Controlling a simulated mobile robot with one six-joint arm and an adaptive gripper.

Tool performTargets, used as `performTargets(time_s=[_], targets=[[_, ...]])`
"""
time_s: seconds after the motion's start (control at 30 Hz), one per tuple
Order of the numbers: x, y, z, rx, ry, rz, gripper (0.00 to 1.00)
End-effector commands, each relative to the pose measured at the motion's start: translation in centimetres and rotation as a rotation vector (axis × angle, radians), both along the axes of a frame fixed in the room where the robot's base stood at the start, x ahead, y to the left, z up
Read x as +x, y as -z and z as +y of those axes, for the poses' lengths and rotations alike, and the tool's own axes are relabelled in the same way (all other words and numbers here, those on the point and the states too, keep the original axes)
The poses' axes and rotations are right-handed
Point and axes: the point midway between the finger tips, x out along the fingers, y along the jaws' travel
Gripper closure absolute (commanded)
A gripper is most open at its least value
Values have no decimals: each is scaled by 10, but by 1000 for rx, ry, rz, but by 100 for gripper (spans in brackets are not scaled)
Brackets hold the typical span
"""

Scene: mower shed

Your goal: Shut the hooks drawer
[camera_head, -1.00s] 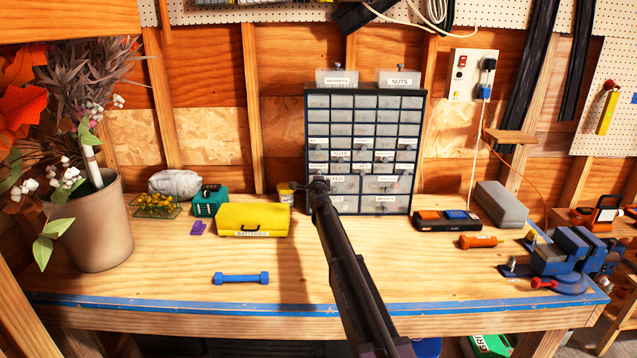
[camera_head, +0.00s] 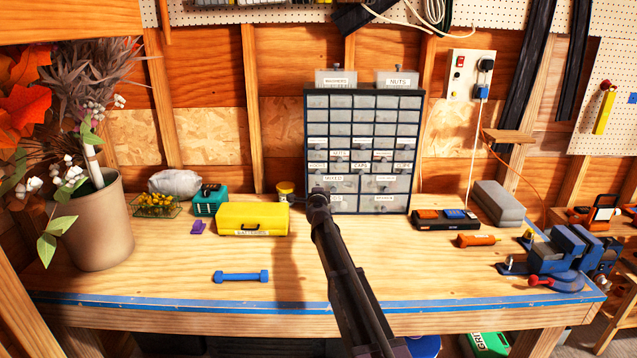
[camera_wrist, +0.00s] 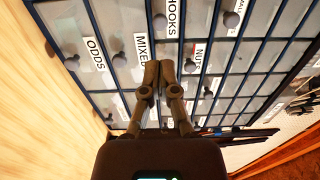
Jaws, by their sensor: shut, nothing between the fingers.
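The small-parts cabinet (camera_head: 308,130) stands at the back of the bench, with rows of pale, labelled drawers. The hooks drawer (camera_head: 317,167) is at the left end of a lower row, just above the wide mixed drawer. Its HOOKS label (camera_wrist: 173,18) is at the top middle of the wrist view. The drawer fronts look about level; I cannot tell whether the hooks drawer stands out slightly. My gripper (camera_head: 318,192) is shut and empty in front of the cabinet's lower left part. In the wrist view my fingertips (camera_wrist: 158,65) are together by the MIXED label (camera_wrist: 142,50) and hide part of the fronts.
A yellow box (camera_head: 252,219) and a small yellow-lidded jar (camera_head: 284,188) stand left of the cabinet. A blue dumbbell (camera_head: 241,277) lies in front. Right are a black tray (camera_head: 447,225), an orange torch (camera_head: 476,240) and a blue vice (camera_head: 560,255). The bench's front middle is mostly clear.

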Motion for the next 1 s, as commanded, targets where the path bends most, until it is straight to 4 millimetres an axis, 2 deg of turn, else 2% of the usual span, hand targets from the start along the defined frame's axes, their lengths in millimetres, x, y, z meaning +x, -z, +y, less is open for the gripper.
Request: performTargets(time_s=[0.03, 0.1, 0.3, 1.0], targets=[[-13, 0, -1, 0, 0, 0, 100], [-23, 0, -1, 0, 0, 0, 100], [-43, 0, 0, 0, 0, 0, 100], [-54, -1, -1, -29, -27, -6, 100]])
